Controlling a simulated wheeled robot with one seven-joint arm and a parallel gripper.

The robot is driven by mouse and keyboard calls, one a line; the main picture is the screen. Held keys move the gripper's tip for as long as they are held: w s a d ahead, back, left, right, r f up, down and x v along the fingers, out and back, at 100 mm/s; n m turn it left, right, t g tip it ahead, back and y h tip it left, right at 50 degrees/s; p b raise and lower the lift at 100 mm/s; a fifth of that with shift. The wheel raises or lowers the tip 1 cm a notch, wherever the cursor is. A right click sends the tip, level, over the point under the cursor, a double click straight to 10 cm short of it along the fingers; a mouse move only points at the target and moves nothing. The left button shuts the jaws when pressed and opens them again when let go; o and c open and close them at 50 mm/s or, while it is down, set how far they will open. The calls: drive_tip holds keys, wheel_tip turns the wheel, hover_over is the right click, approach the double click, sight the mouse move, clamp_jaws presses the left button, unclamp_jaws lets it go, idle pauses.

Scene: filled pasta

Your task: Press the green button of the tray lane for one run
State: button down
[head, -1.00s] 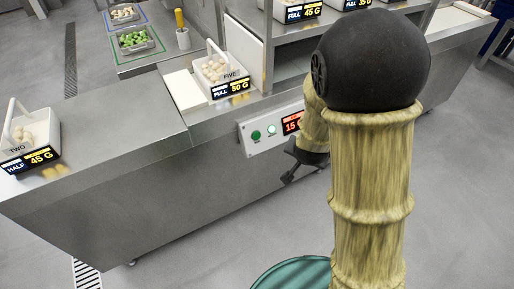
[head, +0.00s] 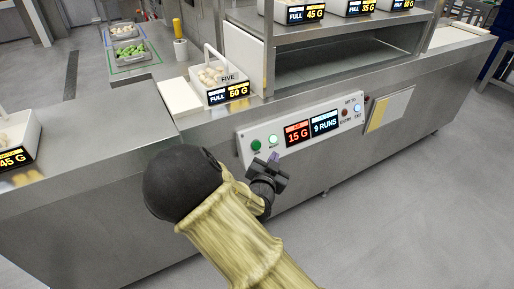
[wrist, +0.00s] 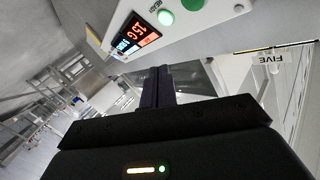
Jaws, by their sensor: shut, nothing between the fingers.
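The control panel (head: 322,149) is a white plate on the steel counter's front. The dark green button (head: 256,145) is at its left end, beside a pale lit lamp (head: 273,140). In the wrist view the green button (wrist: 190,4) is partly cut off at the top edge, near the lamp (wrist: 166,18) marked READY. Contact with the panel cannot be told.
The panel's displays read 15 G (head: 298,133) and 9 RUNS (head: 325,123). Small red (head: 345,112) and lit (head: 357,108) lamps sit at its right end. A shelf holds more labelled bins.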

sight(257, 146)
drive_tip(key=shift+w+a, duration=0.1)
drive_tip(key=shift+w+a+f+b, duration=0.25)
drive_tip(key=shift+w+a+f, duration=0.4)
drive_tip(key=shift+w, duration=0.45)
drive_tip(key=shift+w+a+f+b, duration=0.25)
drive_tip(key=shift+w+a+f, duration=0.25)
drive_tip(key=shift+w+a, duration=0.45)
drive_tip(key=shift+w+a+f+b, duration=0.25)
drive_tip(key=shift+w+a+f, duration=0.35)
drive_tip(key=shift+w, duration=0.65)
drive_tip(key=shift+w+a, duration=0.15)
drive_tip(key=shift+w, duration=0.15)
